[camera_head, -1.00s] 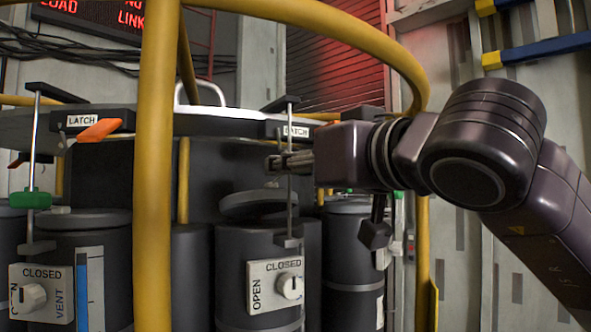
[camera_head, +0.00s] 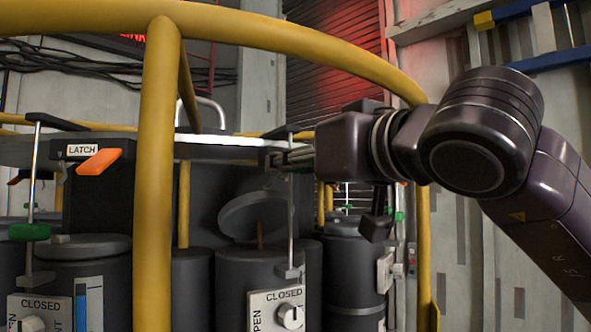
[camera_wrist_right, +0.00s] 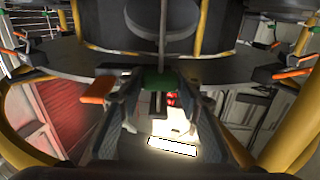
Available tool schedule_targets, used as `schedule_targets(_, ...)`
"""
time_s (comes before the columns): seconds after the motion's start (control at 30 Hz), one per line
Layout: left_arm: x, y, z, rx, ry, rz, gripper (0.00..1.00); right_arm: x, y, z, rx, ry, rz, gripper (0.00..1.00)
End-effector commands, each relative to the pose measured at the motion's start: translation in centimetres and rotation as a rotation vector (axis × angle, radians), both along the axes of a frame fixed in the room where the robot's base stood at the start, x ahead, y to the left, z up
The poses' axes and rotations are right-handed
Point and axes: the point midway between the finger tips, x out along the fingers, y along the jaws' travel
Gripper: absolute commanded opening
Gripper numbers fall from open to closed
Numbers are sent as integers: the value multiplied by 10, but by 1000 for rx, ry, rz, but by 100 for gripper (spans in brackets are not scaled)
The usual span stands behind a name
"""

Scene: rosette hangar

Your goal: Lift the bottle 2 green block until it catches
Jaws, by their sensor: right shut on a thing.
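My right gripper (camera_head: 288,158) reaches in from the right at the rim of the rosette ring, level with the top of the bottle rod. In the right wrist view its fingers (camera_wrist_right: 160,108) are shut on the green block (camera_wrist_right: 158,82). In the head view the gripper hides this block. The thin upright rod (camera_head: 291,220) runs down from there to the dark bottle (camera_head: 240,275) in the middle. That bottle's lid (camera_head: 252,213) is tilted open, with a reddish-brown stick under it. Its label panel (camera_head: 275,308) reads CLOSED. My left gripper is out of view.
Yellow rails (camera_head: 158,200) cross in front and above. Another bottle (camera_head: 85,265) with its own green block (camera_head: 30,232) stands at the left. An orange latch handle (camera_head: 98,162) juts from the ring (camera_head: 225,142).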

Motion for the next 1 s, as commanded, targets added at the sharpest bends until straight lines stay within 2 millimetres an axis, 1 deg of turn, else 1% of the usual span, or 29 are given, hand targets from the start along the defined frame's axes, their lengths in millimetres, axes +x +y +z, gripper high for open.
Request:
schedule_targets(0.07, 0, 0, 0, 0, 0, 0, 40, 0, 0, -1, -1, 0, 1, 0)
schedule_targets(0.1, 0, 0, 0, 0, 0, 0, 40, 0, 1, -1, -2, 1, 1, 37)
schedule_targets(0.2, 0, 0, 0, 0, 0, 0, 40, 0, 1, -2, -2, 2, 1, 48)
schedule_targets(0.23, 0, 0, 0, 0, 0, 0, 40, 0, 1, -2, -2, 2, 1, 49)
schedule_targets(0.57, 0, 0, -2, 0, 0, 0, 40, -2, -1, -3, -3, 3, 1, 49)
schedule_targets(1.0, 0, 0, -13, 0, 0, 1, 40, -32, -19, -3, -1, 3, 0, 49)
